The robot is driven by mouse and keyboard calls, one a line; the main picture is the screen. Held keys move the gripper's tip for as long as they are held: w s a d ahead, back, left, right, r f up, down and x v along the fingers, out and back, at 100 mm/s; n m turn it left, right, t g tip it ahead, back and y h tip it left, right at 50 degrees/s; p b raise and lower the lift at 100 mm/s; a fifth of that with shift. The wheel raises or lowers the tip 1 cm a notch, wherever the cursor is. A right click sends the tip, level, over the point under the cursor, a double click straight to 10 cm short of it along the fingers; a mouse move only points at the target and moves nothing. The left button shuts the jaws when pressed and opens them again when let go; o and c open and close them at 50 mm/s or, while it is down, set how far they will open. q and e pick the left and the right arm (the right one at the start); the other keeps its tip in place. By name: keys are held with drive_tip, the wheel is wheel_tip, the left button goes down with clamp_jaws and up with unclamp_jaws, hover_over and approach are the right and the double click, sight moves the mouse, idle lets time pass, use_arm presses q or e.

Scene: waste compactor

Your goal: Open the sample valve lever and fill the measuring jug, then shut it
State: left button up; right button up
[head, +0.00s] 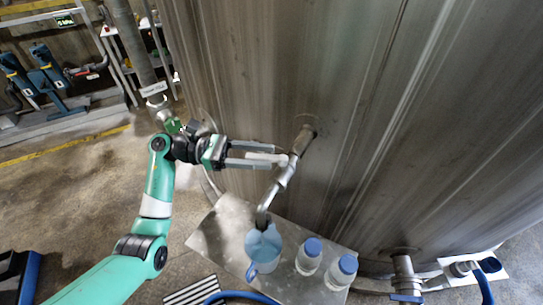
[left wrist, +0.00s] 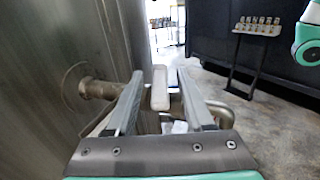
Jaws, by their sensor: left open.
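The sample valve lever (head: 268,157) is a pale, light-coloured handle on the sample pipe (head: 303,142), which comes out of the big steel tank wall. My left gripper (head: 284,154) is open, with its two fingers on either side of the lever. In the left wrist view the lever (left wrist: 160,88) stands between the open fingers, with gaps visible beside it; I cannot tell whether a finger touches it. The pipe runs down to an outlet above the blue measuring jug (head: 263,246) on the metal shelf. The liquid level in the jug cannot be made out. My right gripper is not in view.
Two clear bottles with blue caps (head: 309,256) (head: 344,270) stand right of the jug on the metal shelf (head: 225,235). The steel tank wall (head: 250,70) fills the back. A lower valve (head: 404,275) is at bottom right. Open floor (head: 70,195) lies to the left.

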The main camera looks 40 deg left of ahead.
use_arm(q)
drive_tip(key=shift+x, duration=1.4)
clamp_jaws()
